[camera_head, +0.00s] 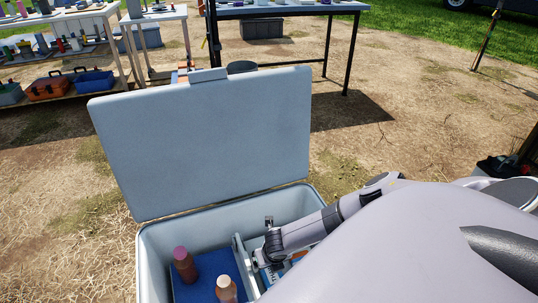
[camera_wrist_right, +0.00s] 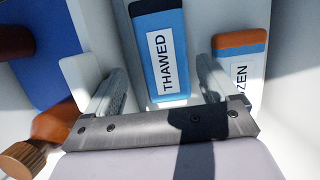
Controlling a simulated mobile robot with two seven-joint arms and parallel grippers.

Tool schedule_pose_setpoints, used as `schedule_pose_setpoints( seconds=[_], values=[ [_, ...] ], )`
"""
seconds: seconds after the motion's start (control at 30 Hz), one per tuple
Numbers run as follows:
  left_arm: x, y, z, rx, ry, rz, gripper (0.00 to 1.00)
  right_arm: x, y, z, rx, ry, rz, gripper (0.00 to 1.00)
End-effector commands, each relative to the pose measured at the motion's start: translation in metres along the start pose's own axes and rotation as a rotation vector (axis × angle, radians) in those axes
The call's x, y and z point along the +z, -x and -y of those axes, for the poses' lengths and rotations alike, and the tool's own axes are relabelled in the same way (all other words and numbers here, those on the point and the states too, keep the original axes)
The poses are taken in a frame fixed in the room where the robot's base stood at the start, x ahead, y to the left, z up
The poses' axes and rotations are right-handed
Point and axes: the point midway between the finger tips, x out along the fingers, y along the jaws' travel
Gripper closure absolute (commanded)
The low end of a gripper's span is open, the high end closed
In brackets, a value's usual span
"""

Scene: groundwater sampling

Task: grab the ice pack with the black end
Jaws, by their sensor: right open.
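In the right wrist view, a blue ice pack labelled THAWED (camera_wrist_right: 160,55) with a black end (camera_wrist_right: 143,7) lies between and ahead of the spread fingers of my right gripper (camera_wrist_right: 158,78). I see no contact between the fingers and this pack. A second blue pack with an orange end (camera_wrist_right: 240,39) lies to its right, its label partly hidden by the right finger. In the head view my right gripper (camera_head: 269,240) reaches into the open cooler (camera_head: 145,245), and the packs are mostly hidden beneath it. My left gripper is not in view.
The cooler lid (camera_head: 205,130) stands open behind. A brown bottle with a purple cap (camera_head: 184,266) and one with a pale cap (camera_head: 227,290) stand in the left compartment on blue lining (camera_head: 208,265). A divider (camera_head: 243,262) separates it from my gripper's side.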

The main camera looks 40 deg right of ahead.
Motion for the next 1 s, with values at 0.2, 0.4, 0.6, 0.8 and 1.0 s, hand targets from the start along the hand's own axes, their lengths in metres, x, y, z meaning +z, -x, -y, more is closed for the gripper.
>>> schedule_pose_setpoints(
  seconds=[0.2,0.4,0.6,0.8,1.0],
  values=[
    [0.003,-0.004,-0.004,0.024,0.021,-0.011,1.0,-0.001,-0.013,0.001,-0.001,0.0,0.0,0.13],
    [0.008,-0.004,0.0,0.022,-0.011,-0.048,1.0,-0.007,-0.04,0.003,-0.001,0.0,0.0,0.13],
    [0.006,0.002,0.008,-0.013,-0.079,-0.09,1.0,-0.005,-0.057,0.004,-0.002,-0.001,0.0,0.13],
    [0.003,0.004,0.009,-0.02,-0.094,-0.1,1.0,-0.005,-0.058,0.004,-0.001,0.001,0.0,0.13],
    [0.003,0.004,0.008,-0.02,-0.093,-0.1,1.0,-0.005,-0.057,0.004,-0.001,0.001,0.0,0.39]
  ],
)
